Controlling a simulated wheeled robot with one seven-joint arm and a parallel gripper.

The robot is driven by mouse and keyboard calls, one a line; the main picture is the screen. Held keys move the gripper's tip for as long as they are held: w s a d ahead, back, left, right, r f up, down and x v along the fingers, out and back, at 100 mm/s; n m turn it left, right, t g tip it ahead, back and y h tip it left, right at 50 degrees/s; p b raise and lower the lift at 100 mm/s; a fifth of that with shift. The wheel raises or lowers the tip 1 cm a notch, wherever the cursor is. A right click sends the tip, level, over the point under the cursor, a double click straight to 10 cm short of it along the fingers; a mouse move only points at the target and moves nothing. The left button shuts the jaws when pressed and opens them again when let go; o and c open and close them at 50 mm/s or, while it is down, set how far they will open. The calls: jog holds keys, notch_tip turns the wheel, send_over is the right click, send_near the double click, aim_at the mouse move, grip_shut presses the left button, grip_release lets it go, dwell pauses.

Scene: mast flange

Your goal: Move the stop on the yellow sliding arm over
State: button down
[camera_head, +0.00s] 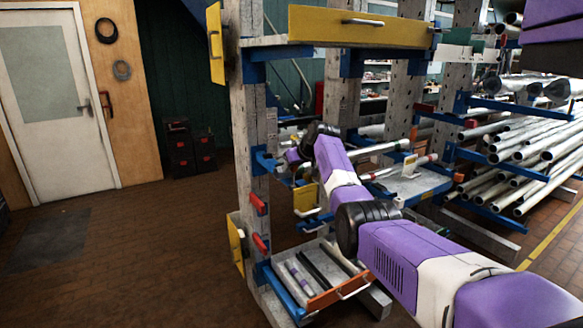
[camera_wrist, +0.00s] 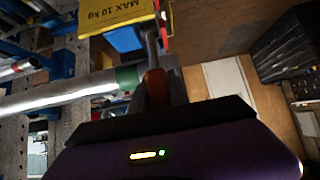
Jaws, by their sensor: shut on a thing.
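In the wrist view my gripper (camera_wrist: 158,80) is shut on a small red-brown piece, the stop (camera_wrist: 156,88), which stands between its dark fingers. Just beyond is a yellow plate (camera_wrist: 125,14) marked MAX 10 kg, upside down in this view, with a narrow bright red edge at its right. In the head view a yellow plate (camera_head: 305,198) shows on the rack below my arm. My gripper and the stop it holds cannot be made out there, among my own arm links. How far the stop sits along the yellow arm cannot be told.
A metal pipe with a green end (camera_wrist: 128,78) lies close left of my fingers. The grey rack post (camera_head: 252,150) carries red stops (camera_head: 258,203) and other yellow plates (camera_head: 236,243). Many pipes (camera_head: 530,150) lie at right. The floor (camera_head: 150,240) at left is clear.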

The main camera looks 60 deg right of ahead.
jog(key=shift+f, duration=0.2)
dwell(0.3)
jog(key=c, duration=1.2)
grip_release()
jog(key=shift+r, duration=0.1)
jog(key=shift+c, duration=0.2)
jog(key=shift+r, duration=0.15)
jog(key=b+v, duration=0.1)
jog(key=v, duration=0.6)
jog(key=shift+s+r+b, duration=0.2)
jog(key=shift+b, duration=0.1)
jog(key=shift+a, duration=0.15)
